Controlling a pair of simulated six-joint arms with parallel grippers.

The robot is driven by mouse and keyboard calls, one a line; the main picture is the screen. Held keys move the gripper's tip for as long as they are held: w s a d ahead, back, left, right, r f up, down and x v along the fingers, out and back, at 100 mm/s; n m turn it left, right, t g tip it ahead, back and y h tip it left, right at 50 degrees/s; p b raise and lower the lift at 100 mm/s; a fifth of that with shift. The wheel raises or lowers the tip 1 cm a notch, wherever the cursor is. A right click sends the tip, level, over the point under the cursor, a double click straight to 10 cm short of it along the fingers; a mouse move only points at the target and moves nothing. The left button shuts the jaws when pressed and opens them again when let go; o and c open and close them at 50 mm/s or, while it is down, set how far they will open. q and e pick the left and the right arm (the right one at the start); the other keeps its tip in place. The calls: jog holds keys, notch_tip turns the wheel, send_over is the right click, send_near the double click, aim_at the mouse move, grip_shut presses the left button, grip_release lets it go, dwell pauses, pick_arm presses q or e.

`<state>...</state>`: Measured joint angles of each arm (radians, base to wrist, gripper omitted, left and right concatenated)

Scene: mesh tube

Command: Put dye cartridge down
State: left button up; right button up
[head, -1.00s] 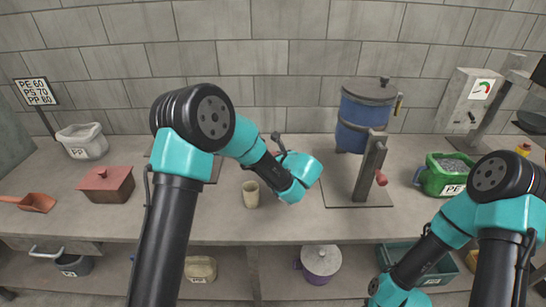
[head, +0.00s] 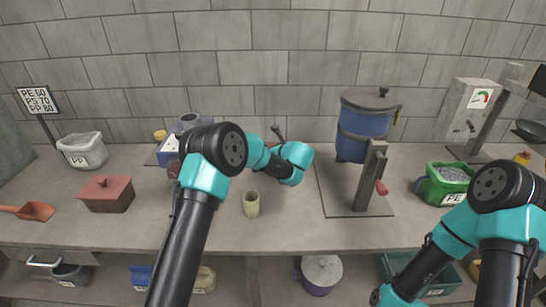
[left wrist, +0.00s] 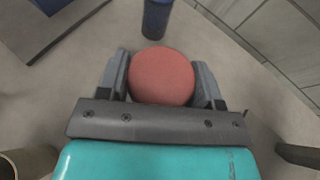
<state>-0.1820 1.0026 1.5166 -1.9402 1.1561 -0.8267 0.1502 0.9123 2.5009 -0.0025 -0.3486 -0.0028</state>
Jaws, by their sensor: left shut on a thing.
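The dye cartridge (left wrist: 162,76) shows in the left wrist view as a round, dull red end between the two fingers. My left gripper (left wrist: 163,82) is shut on it. The worktop shows around it, but I cannot tell whether the cartridge touches the worktop.
The beige cup (head: 251,204) stands close by and also shows in the left wrist view (left wrist: 24,164). A dark blue cylinder (left wrist: 157,18) stands beyond the cartridge. Right of my left wrist is a blue lidded drum (head: 366,124) on a plate. A red box (head: 107,193) sits at the left.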

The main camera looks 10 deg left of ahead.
pick_arm(q)
jog(key=shift+w, duration=0.1)
jog(key=shift+w+f, duration=0.15)
jog(key=shift+f, duration=0.75)
jog(key=shift+w+f, duration=0.1)
jog(key=shift+f, duration=0.75)
jog(key=shift+f, duration=0.15)
jog(key=o, duration=1.3)
jog(key=shift+c, duration=0.2)
jog(key=shift+s+r, duration=0.1)
jog(key=shift+r, duration=0.1)
jog(key=v, duration=1.1)
jog(key=shift+s+d, duration=0.25)
jog(key=shift+d, duration=0.05)
jog(key=shift+r, duration=0.15)
